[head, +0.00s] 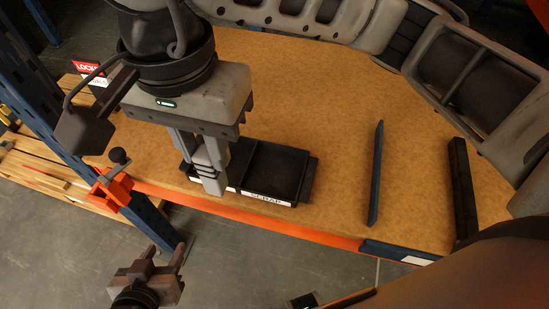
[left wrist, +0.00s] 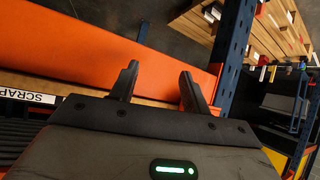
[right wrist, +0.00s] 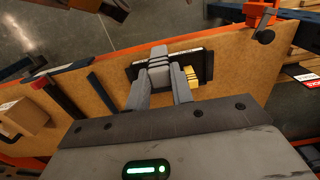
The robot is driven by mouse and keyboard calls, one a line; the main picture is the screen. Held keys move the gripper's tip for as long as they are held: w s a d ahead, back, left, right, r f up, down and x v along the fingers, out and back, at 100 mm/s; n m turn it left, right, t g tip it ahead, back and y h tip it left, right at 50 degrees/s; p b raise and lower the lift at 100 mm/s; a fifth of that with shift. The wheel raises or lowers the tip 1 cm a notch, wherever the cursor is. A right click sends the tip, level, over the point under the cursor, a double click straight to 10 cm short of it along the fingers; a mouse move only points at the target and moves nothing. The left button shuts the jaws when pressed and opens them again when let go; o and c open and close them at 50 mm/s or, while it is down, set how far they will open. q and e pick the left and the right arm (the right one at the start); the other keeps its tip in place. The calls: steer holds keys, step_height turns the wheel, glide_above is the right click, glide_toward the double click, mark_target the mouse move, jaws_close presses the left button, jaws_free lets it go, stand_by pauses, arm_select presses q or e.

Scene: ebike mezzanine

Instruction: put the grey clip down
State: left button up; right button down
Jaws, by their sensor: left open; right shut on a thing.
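My right gripper (head: 212,182) is shut on the grey clip (head: 206,155) and points down over the left part of the black SCRAP tray (head: 312,180). In the right wrist view the grey clip (right wrist: 160,66) sits between the fingertips, in front of the tray (right wrist: 207,62). The fingers and clip hide part of the tray; I cannot tell whether the clip touches it. My left gripper (head: 165,254) is open and empty, off the table's front edge above the floor; its spread fingers show in the left wrist view (left wrist: 158,88).
A blue bar (head: 376,172) and a black bar (head: 462,190) lie on the brown tabletop (head: 340,110) to the right. A blue upright (head: 60,100) with an orange clamp (head: 112,190) stands at left. The table middle is clear.

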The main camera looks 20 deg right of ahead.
steer(key=w+d+f, duration=0.2)
steer(key=d+f, duration=0.1)
steer(key=f, duration=0.1)
steer(key=w+d+f+p, duration=0.1)
steer(key=w+d+f, duration=0.1)
steer(key=d+f, duration=0.2)
steer(key=w+d+f+p, duration=0.1)
steer(key=w+d+f, duration=0.2)
steer(key=f, duration=0.1)
steer(key=shift+w+d+f, duration=0.1)
steer(key=shift+d+f, duration=0.15)
steer(key=shift+d, duration=0.1)
steer(key=shift+f+b, duration=0.25)
steer(key=shift+b, duration=0.1)
steer(key=c, duration=1.2)
jaws_free()
steer(key=shift+r, duration=0.1)
steer(key=shift+c, duration=0.2)
steer(key=shift+r, duration=0.1)
